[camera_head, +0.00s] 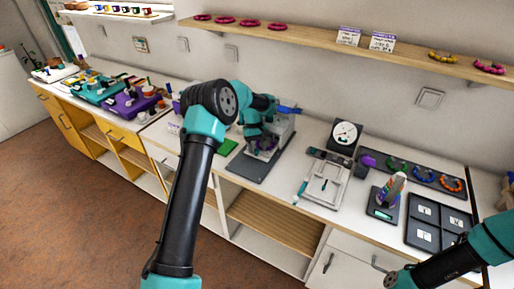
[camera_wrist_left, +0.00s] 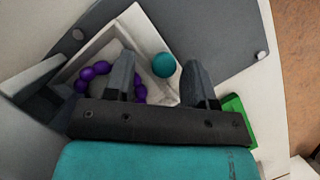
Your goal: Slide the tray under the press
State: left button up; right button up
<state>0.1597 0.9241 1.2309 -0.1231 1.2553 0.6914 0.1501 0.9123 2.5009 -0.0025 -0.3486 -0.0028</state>
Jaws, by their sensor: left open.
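The press stands on a dark grey base plate (camera_head: 250,171) on the counter, with a pale upright body (camera_head: 284,128) and a blue handle (camera_head: 289,110). A white tray (camera_wrist_left: 142,25) lies on the grey plate in the left wrist view, holding a ring of purple beads (camera_wrist_left: 85,74). A teal round knob (camera_wrist_left: 163,65) is at the tray's edge. My left gripper (camera_wrist_left: 160,57) is open, its two fingers on either side of the knob; I cannot tell whether they touch it. In the head view my left arm and gripper partly hide the tray and press. My right gripper is out of frame.
A green block (camera_wrist_left: 235,116) lies beside the plate. A shelf (camera_head: 320,42) runs above.

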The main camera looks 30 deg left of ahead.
pick_arm(q)
jog(key=shift+r, duration=0.1)
jog(key=v, duration=1.7)
jog(key=shift+w+a, duration=0.1)
jog(key=shift+r, duration=0.1)
